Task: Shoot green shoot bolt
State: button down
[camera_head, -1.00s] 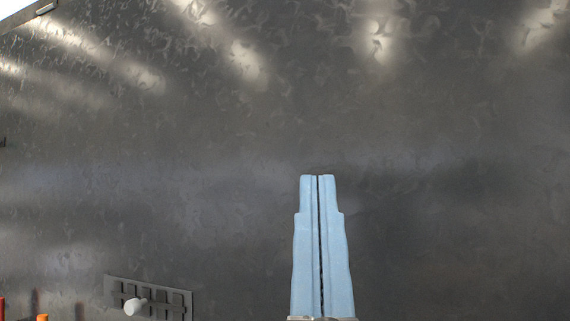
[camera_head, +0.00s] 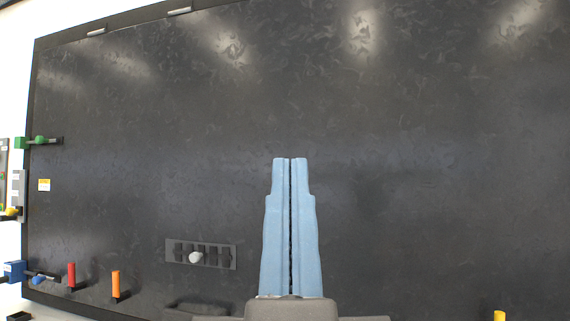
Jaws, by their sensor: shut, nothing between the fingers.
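The green shoot bolt (camera_head: 41,140) is at the left edge of the dark panel, in the upper left of the head view. It has a green block and a round green knob, with a dark rod reaching right onto the panel. My gripper (camera_head: 290,160) points up in the middle of the view, its two light blue fingers together with nothing between them. It is well to the right of the green bolt and apart from it.
A blue bolt (camera_head: 14,271) sits lower on the left edge. Red (camera_head: 71,275) and orange (camera_head: 115,284) handles stand at lower left. A grey slotted plate (camera_head: 225,256) with a white knob (camera_head: 196,258) is left of my gripper. The panel's upper middle is bare.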

aim_at(38, 139)
jog(key=u, duration=1.25)
jog(key=i, duration=0.3)
